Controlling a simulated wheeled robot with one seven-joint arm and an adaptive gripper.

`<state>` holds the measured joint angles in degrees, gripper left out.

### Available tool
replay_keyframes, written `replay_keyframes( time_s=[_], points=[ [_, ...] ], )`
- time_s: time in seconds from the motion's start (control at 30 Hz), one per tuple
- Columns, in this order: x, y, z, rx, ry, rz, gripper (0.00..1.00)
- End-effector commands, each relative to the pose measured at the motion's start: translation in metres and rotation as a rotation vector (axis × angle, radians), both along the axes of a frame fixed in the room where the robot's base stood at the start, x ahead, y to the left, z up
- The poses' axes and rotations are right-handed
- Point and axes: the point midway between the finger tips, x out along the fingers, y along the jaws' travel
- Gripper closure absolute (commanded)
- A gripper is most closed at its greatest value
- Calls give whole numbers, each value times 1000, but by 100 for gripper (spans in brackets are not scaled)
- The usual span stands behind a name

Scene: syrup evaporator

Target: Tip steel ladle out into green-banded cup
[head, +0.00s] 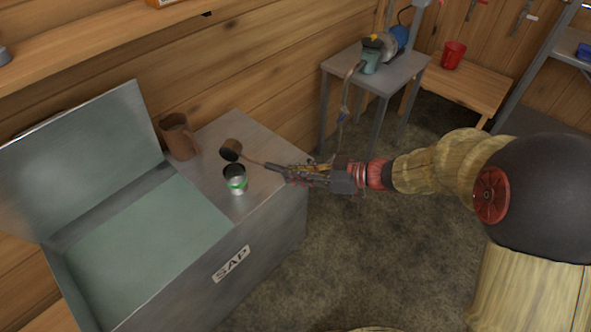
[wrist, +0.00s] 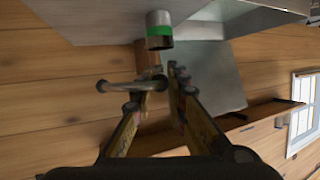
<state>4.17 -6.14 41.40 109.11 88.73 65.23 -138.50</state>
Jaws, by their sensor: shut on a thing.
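My gripper (head: 284,172) is shut on the handle of the ladle (head: 233,146), left of my arm in the head view. The ladle's bowl looks brownish and is tipped on its side, its dark mouth facing down and left. What is inside it cannot be made out. The green-banded cup (head: 236,180) stands upright on the steel top, just below the bowl in the picture, and the two look apart. Its inside looks dark. In the wrist view the cup (wrist: 159,30) shows beyond my fingers (wrist: 155,90), with a grey curved piece between them.
A brown jug (head: 179,136) stands behind the ladle on the steel SAP chest (head: 270,225). The chest's raised lid (head: 85,150) is at the left. A grey stand (head: 400,78) with a pump and a bench with a red cup (head: 453,56) are at the back.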

Motion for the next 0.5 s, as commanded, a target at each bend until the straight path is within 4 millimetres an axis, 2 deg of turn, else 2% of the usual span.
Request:
replay_keyframes(
  time_s=[0.5],
  points=[
    [-7,2,-10,-42,-191,-1,100]
  ],
)
